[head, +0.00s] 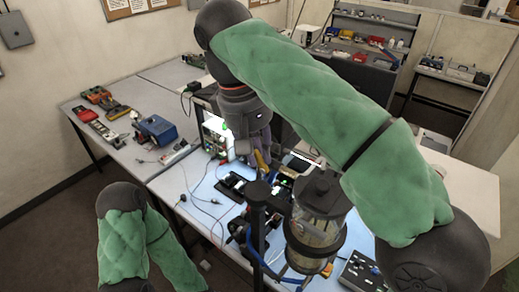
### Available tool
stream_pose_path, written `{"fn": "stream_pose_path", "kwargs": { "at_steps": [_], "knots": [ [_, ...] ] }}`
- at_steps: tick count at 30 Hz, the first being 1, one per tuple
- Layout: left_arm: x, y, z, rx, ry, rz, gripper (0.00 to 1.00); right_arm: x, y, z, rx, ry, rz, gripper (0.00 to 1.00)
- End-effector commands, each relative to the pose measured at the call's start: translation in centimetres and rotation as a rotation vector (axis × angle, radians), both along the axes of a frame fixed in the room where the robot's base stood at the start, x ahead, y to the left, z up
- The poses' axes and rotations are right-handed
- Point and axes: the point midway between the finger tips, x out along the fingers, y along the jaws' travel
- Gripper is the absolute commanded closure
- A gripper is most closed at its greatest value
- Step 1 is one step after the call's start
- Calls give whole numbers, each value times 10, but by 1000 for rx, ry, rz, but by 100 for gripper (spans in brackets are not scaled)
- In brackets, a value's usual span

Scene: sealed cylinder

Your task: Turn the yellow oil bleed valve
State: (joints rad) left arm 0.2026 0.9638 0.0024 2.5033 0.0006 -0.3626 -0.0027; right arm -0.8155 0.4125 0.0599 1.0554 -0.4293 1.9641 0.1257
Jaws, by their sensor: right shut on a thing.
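My right arm reaches over the bench from the right, with its wrist pointing down. My right gripper (247,157) is shut at a small yellow part (262,162), which looks like the yellow oil bleed valve. The fingers and wrist hide much of the contact, and the valve's turn angle cannot be read. A clear-walled cylinder (316,232) with dark caps stands upright in front, beside a dark post (258,225). My left arm is folded at the lower left, and its gripper is out of view.
Dark devices and thin cables (207,205) lie on the pale blue bench top. A lit instrument (214,135) stands behind the gripper. A black control box (362,272) sits at the lower right. Another table holds a blue machine (156,130) and tools.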

Motion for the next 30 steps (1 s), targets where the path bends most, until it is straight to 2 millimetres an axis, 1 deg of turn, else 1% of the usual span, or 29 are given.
{"fn": "stream_pose_path", "kwargs": {
  "at_steps": [3, 4, 5, 6, 23, 30],
  "knots": [
    [0, 0, 0, 0, 0, 0, 60, 0, 1, 0, 1, -1, 1, 100],
    [0, 0, 0, 0, 0, 0, 60, 0, 1, 0, 1, -1, 1, 72],
    [0, 0, 0, 0, 0, 0, 60, 0, 1, 0, 1, -1, 2, 64],
    [0, 0, 0, 0, 0, 0, 60, 0, 1, 0, 1, -1, 1, 60],
    [0, 0, 0, 0, 0, 0, 60, 0, 0, 0, 6, -4, 0, 60],
    [0, 0, 0, 0, 0, 0, 60, -3, -5, 2, 76, -57, 1, 60]
  ]
}}
